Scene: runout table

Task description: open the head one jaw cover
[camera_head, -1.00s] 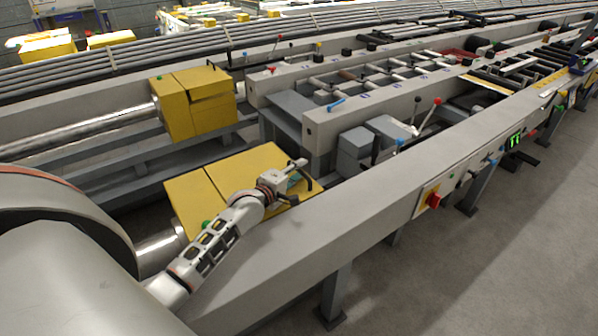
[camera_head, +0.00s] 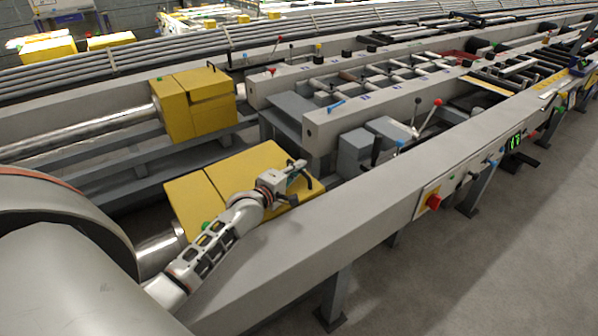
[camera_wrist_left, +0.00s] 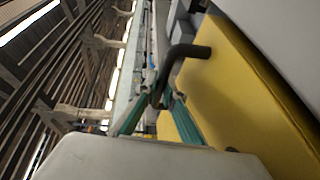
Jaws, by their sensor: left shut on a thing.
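The near yellow housing (camera_head: 190,197) sits on the grey machine bed, with the yellow jaw cover (camera_head: 236,172) as its right-hand part. My left arm reaches over the front rail, and my left gripper (camera_head: 299,178) is at the cover's right front edge. In the left wrist view the green fingers (camera_wrist_left: 158,112) are shut on the bent black handle (camera_wrist_left: 180,58) beside the yellow cover face (camera_wrist_left: 235,90). The exact grip on the handle is partly hidden by the gripper body. I cannot tell whether the cover is lifted. My right gripper is not in view.
A second yellow housing (camera_head: 195,103) stands behind on the parallel bed. The long grey front rail (camera_head: 330,225) runs under my left arm, with a red knob (camera_head: 433,202) on its side. Grey blocks and levers (camera_head: 437,103) stand right of the cover. The floor in front is clear.

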